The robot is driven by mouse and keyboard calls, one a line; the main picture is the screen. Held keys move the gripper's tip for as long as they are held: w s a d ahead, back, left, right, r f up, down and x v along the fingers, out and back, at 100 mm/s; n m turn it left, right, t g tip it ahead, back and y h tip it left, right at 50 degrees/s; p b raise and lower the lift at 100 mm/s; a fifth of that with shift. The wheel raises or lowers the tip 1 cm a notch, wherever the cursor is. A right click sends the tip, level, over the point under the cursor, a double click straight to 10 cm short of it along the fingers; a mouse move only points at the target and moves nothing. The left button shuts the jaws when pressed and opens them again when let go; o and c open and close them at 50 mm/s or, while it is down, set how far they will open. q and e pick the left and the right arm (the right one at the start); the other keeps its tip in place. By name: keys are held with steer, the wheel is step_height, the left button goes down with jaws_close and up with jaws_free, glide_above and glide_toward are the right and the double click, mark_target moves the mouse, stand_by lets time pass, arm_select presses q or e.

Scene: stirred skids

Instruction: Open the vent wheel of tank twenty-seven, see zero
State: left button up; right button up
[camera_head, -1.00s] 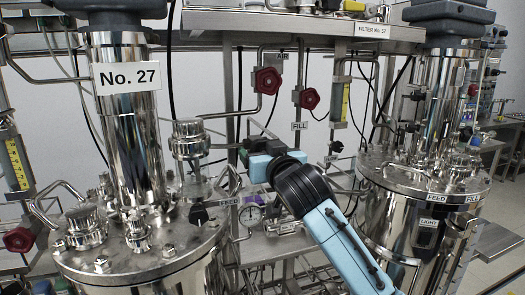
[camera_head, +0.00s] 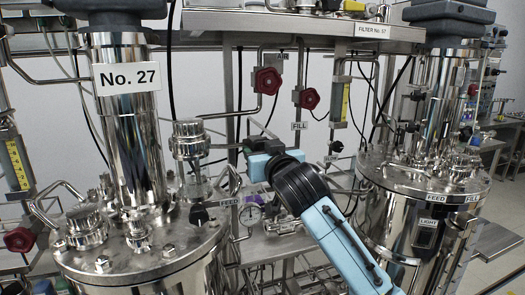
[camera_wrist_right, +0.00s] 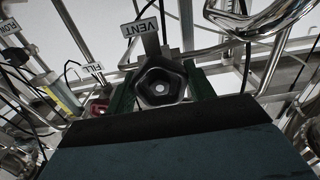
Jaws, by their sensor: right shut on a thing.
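Tank No. 27 (camera_head: 125,110) stands at the left in the head view, with its number on a white plate. My right gripper (camera_head: 246,151) is beside its top fittings, at the end of the pale blue arm. In the right wrist view, the black vent wheel (camera_wrist_right: 160,84) sits between the two green fingers of my right gripper (camera_wrist_right: 163,92), which is shut on it. A VENT label (camera_wrist_right: 138,27) shows just above the wheel. My left gripper is out of view.
Red wheels marked AIR (camera_head: 268,80) and FILL (camera_head: 308,98) are on the pipes behind. A black FEED handle (camera_head: 199,214) is on the tank lid. A second tank (camera_head: 425,180) stands at the right. Pipes and hoses crowd the gripper.

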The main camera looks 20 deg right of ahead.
steer(key=shift+r+n+p, duration=0.15)
steer(key=shift+n+p, duration=0.55)
steer(key=shift+p, duration=0.2)
steer(key=n+p, duration=1.1)
steer(key=shift+n, duration=0.3)
steer(key=n+p, duration=0.3)
steer(key=n, duration=0.1)
steer(key=shift+n, duration=0.3)
steer(key=n+p, duration=0.1)
steer(key=n, duration=0.1)
steer(key=shift+n+p, duration=0.3)
steer(key=shift+p, duration=0.05)
steer(key=n, duration=0.2)
steer(key=shift+n, duration=0.4)
steer(key=n, duration=0.5)
steer(key=shift+n, duration=2.5)
